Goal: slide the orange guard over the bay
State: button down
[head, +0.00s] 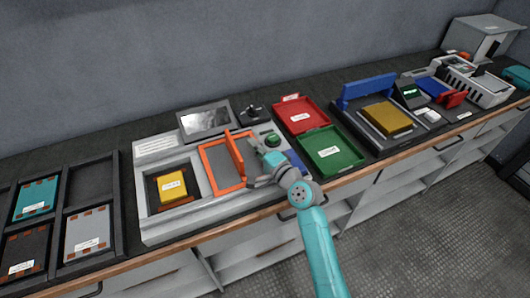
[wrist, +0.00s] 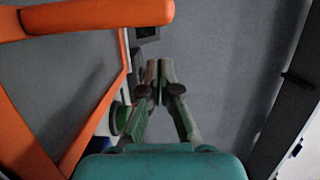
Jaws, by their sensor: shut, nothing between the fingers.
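The orange guard (head: 203,160) is a flat frame with an upright orange plate across it, on the grey machine (head: 160,226). It lies to the right of the open bay (head: 153,199), which holds a yellow block (head: 172,187). The bay is uncovered. My gripper (head: 258,148) is just right of the upright plate. In the wrist view the guard's orange bars (wrist: 97,15) fill the left side, and my gripper (wrist: 158,82) has its fingertips together with nothing between them. It appears apart from the guard; exact contact is hard to tell.
A green button (head: 273,139) and a small screen (head: 205,121) are on the machine. Red (head: 318,107) and green (head: 350,143) trays lie to the right. A dark rack with cards (head: 119,215) stands to the left. The counter's wooden edge (head: 205,238) runs along the front.

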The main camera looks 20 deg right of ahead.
aim_at(246, 163)
jog(key=shift+s+a, duration=0.15)
jog(key=shift+a, duration=1.45)
jog(key=shift+a, duration=0.1)
